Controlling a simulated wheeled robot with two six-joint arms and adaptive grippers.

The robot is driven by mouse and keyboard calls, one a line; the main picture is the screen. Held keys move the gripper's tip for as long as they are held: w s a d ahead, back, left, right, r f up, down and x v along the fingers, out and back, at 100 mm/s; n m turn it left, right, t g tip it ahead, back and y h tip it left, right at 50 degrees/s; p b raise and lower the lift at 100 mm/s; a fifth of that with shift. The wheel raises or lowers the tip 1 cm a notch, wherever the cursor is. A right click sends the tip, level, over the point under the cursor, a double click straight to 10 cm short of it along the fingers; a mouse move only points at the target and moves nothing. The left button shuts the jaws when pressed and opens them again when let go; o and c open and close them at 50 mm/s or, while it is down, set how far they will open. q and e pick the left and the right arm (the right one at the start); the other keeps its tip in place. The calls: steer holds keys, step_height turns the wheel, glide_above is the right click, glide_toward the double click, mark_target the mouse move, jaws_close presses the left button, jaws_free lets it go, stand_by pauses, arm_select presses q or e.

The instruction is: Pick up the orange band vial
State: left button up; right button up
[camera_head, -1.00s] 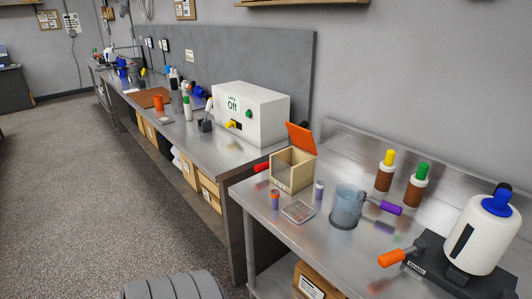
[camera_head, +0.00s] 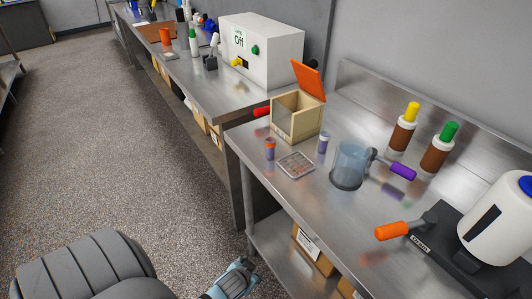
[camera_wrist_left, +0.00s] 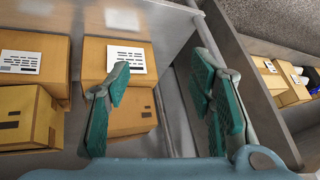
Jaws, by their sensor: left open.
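A small vial with an orange top and purplish body (camera_head: 270,149) stands upright on the near metal bench, left of a flat clear case. A second small vial, whitish on top with a purple lower part (camera_head: 323,144), stands to its right beyond the case. My left gripper (camera_head: 240,278) shows at the bottom of the head view, in front of the bench and well short of the vials. In the left wrist view its two teal fingers (camera_wrist_left: 170,82) are spread apart with nothing between them. The vials do not show there. My right gripper is out of view.
The near bench (camera_head: 265,190) has a front edge close to my gripper. Near the vials are the clear case (camera_head: 296,165), an open wooden box (camera_head: 284,130) and a blue-grey beaker (camera_head: 348,168). Cardboard boxes (camera_wrist_left: 118,122) sit on the shelf below.

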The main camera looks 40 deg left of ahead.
mark_target(270, 149)
arm_select(q)
steer(key=w+a+r+n+t+y+b, duration=0.1)
steer(key=w+a+r+n+t+y, duration=0.2)
steer(key=r, duration=0.7)
steer(key=w+r+t+b, duration=0.15)
steer(key=w+r, duration=0.35)
steer(key=r, duration=0.6)
steer(key=w+a+r+n+t+y, duration=0.2)
steer(key=w+r+t, duration=0.1)
steer(key=r, duration=0.7)
steer(key=shift+t, duration=0.25)
steer(key=x, duration=0.5)
steer(key=b+x, duration=0.1)
steer(key=x, duration=0.4)
steer(key=b+x, duration=0.1)
steer(key=x, duration=0.4)
steer(key=shift+w+d+r, duration=0.1)
steer(key=shift+d+r, duration=0.05)
steer(key=shift+r, duration=0.25)
jaws_close()
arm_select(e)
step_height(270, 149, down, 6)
arm_select(q)
steer(key=shift+r, duration=0.1)
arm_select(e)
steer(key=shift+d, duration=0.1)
